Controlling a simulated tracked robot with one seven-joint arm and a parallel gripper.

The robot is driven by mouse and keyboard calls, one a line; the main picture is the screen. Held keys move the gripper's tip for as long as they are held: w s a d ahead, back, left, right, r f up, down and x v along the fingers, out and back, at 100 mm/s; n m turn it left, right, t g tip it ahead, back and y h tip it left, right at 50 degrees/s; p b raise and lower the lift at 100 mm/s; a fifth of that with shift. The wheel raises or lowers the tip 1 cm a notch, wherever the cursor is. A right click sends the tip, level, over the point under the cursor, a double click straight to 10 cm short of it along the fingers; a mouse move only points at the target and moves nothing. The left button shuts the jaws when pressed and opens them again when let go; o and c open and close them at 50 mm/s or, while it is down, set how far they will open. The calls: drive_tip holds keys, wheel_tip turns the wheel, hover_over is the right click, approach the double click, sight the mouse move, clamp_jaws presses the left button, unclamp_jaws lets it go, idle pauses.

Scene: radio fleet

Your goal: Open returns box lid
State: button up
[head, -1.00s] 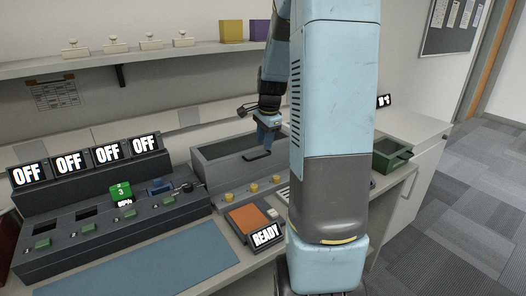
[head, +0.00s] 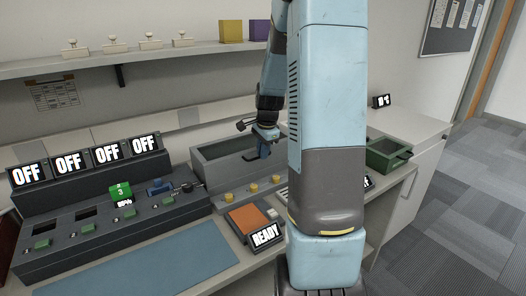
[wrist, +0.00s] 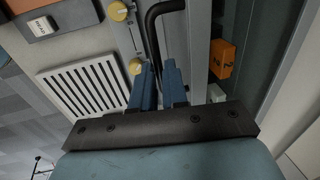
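The grey box (head: 212,156), which I take to be the returns box, stands at the back middle of the bench. A black bent handle (wrist: 152,35) runs down between my fingertips in the wrist view. My gripper (head: 263,152) is at the box's front edge, by the handle. In the wrist view my gripper (wrist: 159,78) has its blue fingers close together, with the handle filling the narrow gap. An orange block (wrist: 222,58) shows beside the handle, on the box side.
Yellow knobs (head: 252,188) line the ledge before the box. A white slotted grille (wrist: 85,88) lies beside it. A green box (head: 385,156) with a black handle stands right of my arm. Control panels with OFF displays (head: 68,163) fill the left. My arm hides part of the bench.

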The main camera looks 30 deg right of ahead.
clamp_jaws()
drive_tip(key=shift+w+r, duration=0.1)
drive_tip(key=shift+r, duration=0.05)
idle(0.9)
drive_tip(key=shift+w+r, duration=0.25)
drive_tip(key=shift+r, duration=0.2)
drive_tip(key=w+r, duration=0.4)
drive_tip(key=r, duration=0.1)
drive_tip(key=shift+w+a, duration=0.15)
drive_tip(key=shift+w, duration=0.05)
drive_tip(key=w+r, duration=0.3)
drive_tip(key=w, duration=0.3)
drive_tip(key=shift+w+a+r, duration=0.15)
drive_tip(key=shift+w, duration=0.05)
